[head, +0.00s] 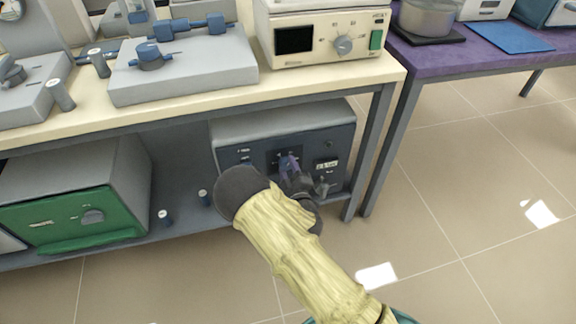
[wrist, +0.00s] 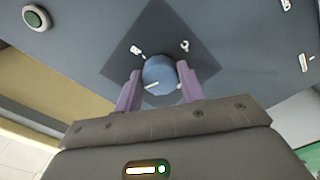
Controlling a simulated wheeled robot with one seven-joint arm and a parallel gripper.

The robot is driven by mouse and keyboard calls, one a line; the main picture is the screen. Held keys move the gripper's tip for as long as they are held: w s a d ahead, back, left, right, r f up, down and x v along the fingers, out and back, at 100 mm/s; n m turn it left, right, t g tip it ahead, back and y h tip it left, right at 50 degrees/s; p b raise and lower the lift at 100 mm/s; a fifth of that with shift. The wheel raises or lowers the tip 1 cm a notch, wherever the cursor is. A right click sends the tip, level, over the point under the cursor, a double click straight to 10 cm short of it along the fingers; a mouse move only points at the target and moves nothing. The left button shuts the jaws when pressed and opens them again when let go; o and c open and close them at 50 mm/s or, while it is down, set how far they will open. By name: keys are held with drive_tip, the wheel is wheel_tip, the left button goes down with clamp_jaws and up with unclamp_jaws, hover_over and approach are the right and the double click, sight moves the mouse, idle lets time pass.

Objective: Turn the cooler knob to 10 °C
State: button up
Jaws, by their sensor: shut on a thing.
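The cooler (head: 310,124) is a grey box with a dark blue front on the shelf under the bench. Its knob (wrist: 160,74) is round and blue with a white pointer line, on a dark diamond-shaped plate (wrist: 172,40) with small white marks. In the wrist view the pointer is toward the lower left of the knob. My gripper (wrist: 158,88) has purple fingers on both sides of the knob, shut on it. In the head view my gripper (head: 290,162) is at the cooler's front, and my arm hides the knob there.
A green-fronted box (head: 70,215) stands on the same shelf to the left, with small dark posts between. A heater unit (head: 325,35) with a dial stands on the bench above. A bench leg (head: 370,150) is close on the right. The tiled floor beyond is clear.

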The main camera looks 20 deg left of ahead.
drive_tip(key=n+p, duration=0.2)
drive_tip(key=n, duration=0.3)
drive_tip(key=shift+n, duration=0.4)
drive_tip(key=n+p, duration=0.1)
drive_tip(key=n, duration=0.3)
drive_tip(key=shift+n, duration=0.3)
drive_tip(key=o, duration=1)
drive_tip(key=p+v, duration=0.4)
drive_tip(key=v, duration=1.3)
drive_tip(key=shift+s, duration=0.25)
